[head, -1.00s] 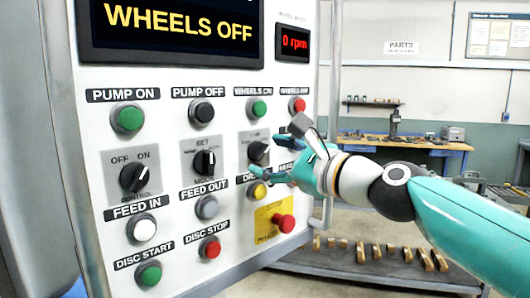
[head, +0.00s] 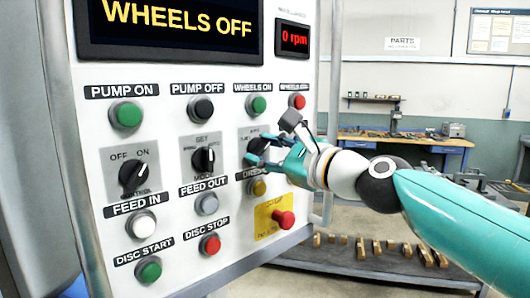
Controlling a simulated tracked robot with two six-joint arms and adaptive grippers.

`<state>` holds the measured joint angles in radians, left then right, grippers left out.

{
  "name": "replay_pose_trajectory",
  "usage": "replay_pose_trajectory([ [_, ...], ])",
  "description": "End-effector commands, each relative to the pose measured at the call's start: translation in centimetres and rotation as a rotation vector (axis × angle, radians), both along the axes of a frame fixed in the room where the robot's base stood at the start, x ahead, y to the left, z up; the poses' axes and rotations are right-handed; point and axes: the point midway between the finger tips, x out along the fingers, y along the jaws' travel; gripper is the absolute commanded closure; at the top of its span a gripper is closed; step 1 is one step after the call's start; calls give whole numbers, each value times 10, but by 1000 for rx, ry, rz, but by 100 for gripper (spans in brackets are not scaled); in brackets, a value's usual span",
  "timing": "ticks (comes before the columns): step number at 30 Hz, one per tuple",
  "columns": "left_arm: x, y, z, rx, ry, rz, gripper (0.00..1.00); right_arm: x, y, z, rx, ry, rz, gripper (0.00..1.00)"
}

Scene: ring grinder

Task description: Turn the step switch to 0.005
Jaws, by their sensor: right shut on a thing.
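The step switch (head: 254,148) is a black rotary knob on a grey plate, the rightmost of the visible knobs in the panel's middle row. My right gripper (head: 264,151) reaches it from the right, with its teal fingers around the knob, and is shut on it. The fingers cover part of the knob and the plate's lettering, so the setting and the 0.005 mark cannot be read. My left gripper is not in view.
The white panel also holds a mode knob (head: 204,160), a control knob (head: 133,174) and several push buttons. A red emergency button (head: 284,219) on a yellow plate sits just below my gripper. A display (head: 170,25) reads WHEELS OFF. A workbench (head: 400,141) stands far behind.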

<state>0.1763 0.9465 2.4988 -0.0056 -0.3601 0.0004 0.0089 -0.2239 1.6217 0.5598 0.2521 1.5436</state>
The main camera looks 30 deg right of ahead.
Motion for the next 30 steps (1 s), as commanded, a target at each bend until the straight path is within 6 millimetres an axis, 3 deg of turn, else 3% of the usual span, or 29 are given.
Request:
replay_pose_trajectory([
  [11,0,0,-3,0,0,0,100,1,-1,-4,-118,-9,3,95],
  [30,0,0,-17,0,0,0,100,1,0,-6,-648,-75,7,95],
])
